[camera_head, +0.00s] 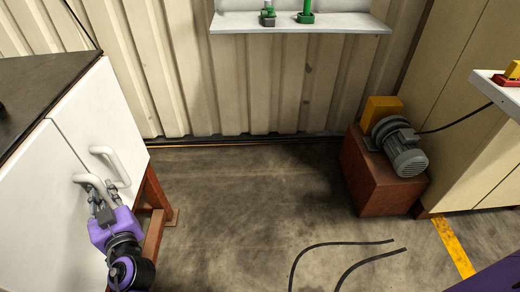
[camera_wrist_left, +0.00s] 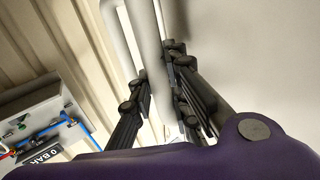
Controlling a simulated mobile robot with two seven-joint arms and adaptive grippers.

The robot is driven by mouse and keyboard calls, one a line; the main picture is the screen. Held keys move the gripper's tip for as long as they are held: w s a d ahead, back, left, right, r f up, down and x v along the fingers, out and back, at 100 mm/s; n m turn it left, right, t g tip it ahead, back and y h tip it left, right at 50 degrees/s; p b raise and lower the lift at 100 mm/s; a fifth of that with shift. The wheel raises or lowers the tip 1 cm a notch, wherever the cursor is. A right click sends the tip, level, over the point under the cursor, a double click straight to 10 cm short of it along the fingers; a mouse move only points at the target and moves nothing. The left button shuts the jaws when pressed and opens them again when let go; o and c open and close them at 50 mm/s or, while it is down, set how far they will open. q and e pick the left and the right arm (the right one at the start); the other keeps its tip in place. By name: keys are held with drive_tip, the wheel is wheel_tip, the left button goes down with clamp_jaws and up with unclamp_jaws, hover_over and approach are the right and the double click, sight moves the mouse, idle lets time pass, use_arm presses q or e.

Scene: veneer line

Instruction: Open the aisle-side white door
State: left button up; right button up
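A cabinet at the left of the head view has two white doors side by side, both closed: a left door (camera_head: 35,185) and a right door (camera_head: 97,108). Each has a white bar handle near the seam, the right door's handle (camera_head: 112,166) and the left door's handle (camera_head: 84,179). My left gripper (camera_head: 101,194) is at the left door's handle. In the left wrist view, the white handle bar (camera_wrist_left: 151,50) passes between its dark fingers (camera_wrist_left: 160,85), which close against it from both sides. My right gripper is out of view.
The cabinet has a dark top (camera_head: 40,75) and a rust-red frame (camera_head: 153,215). Floor right of it is clear except for black cables (camera_head: 340,244). A motor (camera_head: 400,150) sits on a red-brown block (camera_head: 380,185) at right. A wall shelf (camera_head: 300,24) is at the back.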

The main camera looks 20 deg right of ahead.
use_arm(q)
drive_tip(key=shift+d, duration=0.1)
clamp_jaws()
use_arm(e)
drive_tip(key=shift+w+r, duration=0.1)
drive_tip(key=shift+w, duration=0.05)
use_arm(q)
drive_tip(key=s+d+m+g+h+p, duration=0.1)
drive_tip(key=s+d+m+h+p, duration=0.5)
drive_tip(key=s, duration=0.3)
drive_tip(key=s+d+m+g+h+p, duration=0.1)
drive_tip(key=s+d+m+h+p, duration=0.35)
drive_tip(key=s+h, duration=0.4)
drive_tip(key=s+a+m+g+h+p, duration=0.2)
drive_tip(key=s+a+m+g+h, duration=0.2)
drive_tip(key=s, duration=1.6)
drive_tip(key=m+g+h, duration=0.3)
drive_tip(key=g, duration=0.3)
drive_tip(key=shift+s+a, duration=0.2)
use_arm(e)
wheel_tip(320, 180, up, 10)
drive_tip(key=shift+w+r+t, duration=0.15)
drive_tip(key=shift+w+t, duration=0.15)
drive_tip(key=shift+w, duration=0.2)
